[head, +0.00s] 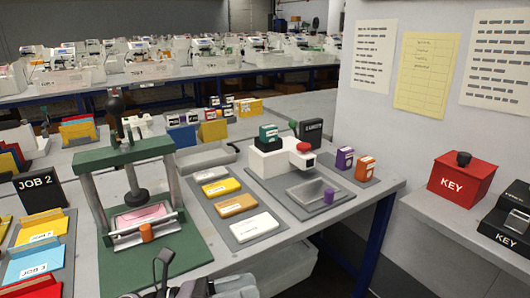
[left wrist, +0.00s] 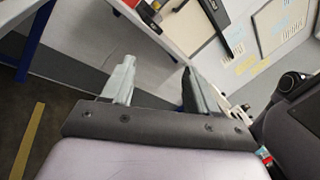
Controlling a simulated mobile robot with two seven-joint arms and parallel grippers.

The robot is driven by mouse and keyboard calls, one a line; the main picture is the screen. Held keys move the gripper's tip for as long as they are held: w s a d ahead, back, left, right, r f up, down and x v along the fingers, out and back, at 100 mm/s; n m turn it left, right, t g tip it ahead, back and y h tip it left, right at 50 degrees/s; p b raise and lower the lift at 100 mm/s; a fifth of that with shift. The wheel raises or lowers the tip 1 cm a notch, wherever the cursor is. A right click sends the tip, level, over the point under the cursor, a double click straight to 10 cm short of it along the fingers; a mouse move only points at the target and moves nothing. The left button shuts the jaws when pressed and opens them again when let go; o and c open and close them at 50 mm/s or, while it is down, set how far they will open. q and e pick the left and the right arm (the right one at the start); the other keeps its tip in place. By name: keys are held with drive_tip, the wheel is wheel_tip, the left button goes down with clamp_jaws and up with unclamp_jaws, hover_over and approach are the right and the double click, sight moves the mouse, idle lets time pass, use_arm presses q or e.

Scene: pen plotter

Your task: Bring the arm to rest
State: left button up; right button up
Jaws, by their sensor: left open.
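My left gripper (head: 190,288) shows only partly at the bottom edge of the head view, low in front of the table's near edge. In the left wrist view the left gripper (left wrist: 157,72) has its two grey fingers spread apart with nothing between them. Past the fingers are a tilted grey surface and floor. My right gripper is in neither view.
A red KEY box (head: 461,178) sits on the right bench.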

use_arm(q)
drive_tip(key=s+a+f+n+t+y+p, duration=0.1)
drive_tip(key=a+f+n+t+y, duration=0.4)
drive_tip(key=n, duration=0.9)
drive_tip(key=a+f+n+t+y+p, duration=0.15)
drive_tip(key=a+n+t+y, duration=0.4)
drive_tip(key=n, duration=0.85)
drive_tip(key=s+a+f+n+g+y, duration=0.2)
drive_tip(key=s+f+n+y, duration=0.1)
drive_tip(key=s+f+n, duration=0.3)
drive_tip(key=s+a+f+n+g+y, duration=0.2)
drive_tip(key=s+a+f+n+y, duration=0.1)
drive_tip(key=s+f+n, duration=0.4)
drive_tip(key=shift+a+f+n+g, duration=0.25)
drive_tip(key=shift+n+g, duration=0.1)
drive_tip(key=shift+n, duration=0.25)
